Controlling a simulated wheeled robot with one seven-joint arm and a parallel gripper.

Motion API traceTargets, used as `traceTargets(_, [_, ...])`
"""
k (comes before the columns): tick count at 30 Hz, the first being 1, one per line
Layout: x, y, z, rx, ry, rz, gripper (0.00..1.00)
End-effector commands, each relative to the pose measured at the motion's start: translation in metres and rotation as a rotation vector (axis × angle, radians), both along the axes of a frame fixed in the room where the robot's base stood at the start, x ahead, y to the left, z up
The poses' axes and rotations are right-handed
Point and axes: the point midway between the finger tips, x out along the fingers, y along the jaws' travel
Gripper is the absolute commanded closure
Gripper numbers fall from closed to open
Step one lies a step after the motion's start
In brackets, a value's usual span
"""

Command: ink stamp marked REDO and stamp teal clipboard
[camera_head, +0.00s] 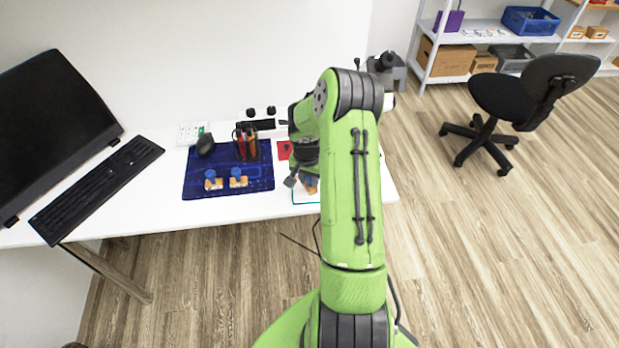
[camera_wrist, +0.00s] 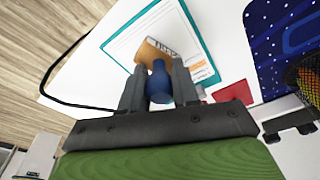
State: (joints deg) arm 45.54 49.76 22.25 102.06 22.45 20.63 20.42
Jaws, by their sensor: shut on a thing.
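My gripper (camera_wrist: 156,80) is shut on the blue handle of an ink stamp (camera_wrist: 158,86) with a wooden base. A label shows on the base, but I cannot read its word. The stamp is over the white paper of the teal-edged clipboard (camera_wrist: 211,79); I cannot tell whether it touches. In the head view, the stamp (camera_head: 311,190) and the clipboard (camera_head: 301,203) are partly hidden by my arm. Two other blue-handled stamps, a left one (camera_head: 211,184) and a right one (camera_head: 238,182), stand on the blue mat (camera_head: 205,163), their markings unreadable.
A red pad (camera_head: 283,150) lies between mat and clipboard. A pen cup (camera_head: 246,150) and a black mouse (camera_head: 205,145) are on the mat. A keyboard (camera_head: 98,187) and monitor (camera_head: 55,125) are at the left. An office chair (camera_head: 530,90) stands right of the desk.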

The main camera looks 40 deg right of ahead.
Motion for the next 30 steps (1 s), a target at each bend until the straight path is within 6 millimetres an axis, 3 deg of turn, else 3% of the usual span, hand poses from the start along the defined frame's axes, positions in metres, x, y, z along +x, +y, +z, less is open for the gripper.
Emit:
traceTargets(14, [-0.001,0.0,0.0,0.002,0.004,0.0,0.89])
traceTargets(30, [0.0,0.0,0.051,0.0,0.001,0.001,0.89])
